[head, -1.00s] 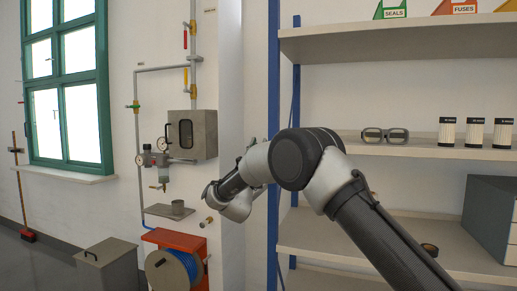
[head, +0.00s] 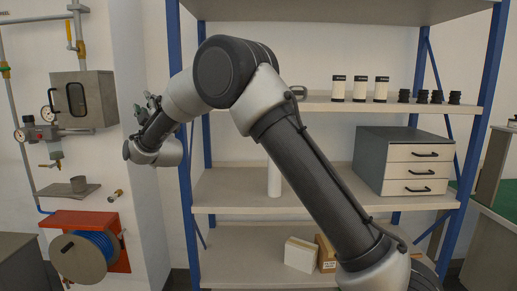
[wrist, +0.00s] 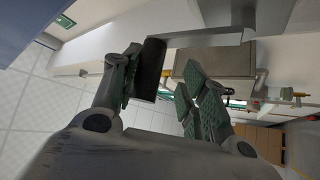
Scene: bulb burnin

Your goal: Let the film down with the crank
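My gripper (head: 150,108) is raised in front of the pillar at the left of the head view. In the wrist view its two fingers (wrist: 168,88) with green pads stand apart, with background showing between them. A dark cylinder (wrist: 151,70), possibly a crank's grip, is close beside the left finger. A grey bar (wrist: 215,38) runs right from its top. I cannot tell whether the cylinder touches the finger. I cannot make out the film in any view, and no crank is clear in the head view.
A grey cabinet (head: 83,98) with pipes hangs on the left wall above a blue hose reel (head: 84,256). A brass-coloured stub (head: 115,196) sticks out near the pillar. The blue-posted shelf (head: 330,201) holds white canisters, a drawer unit (head: 403,161) and boxes.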

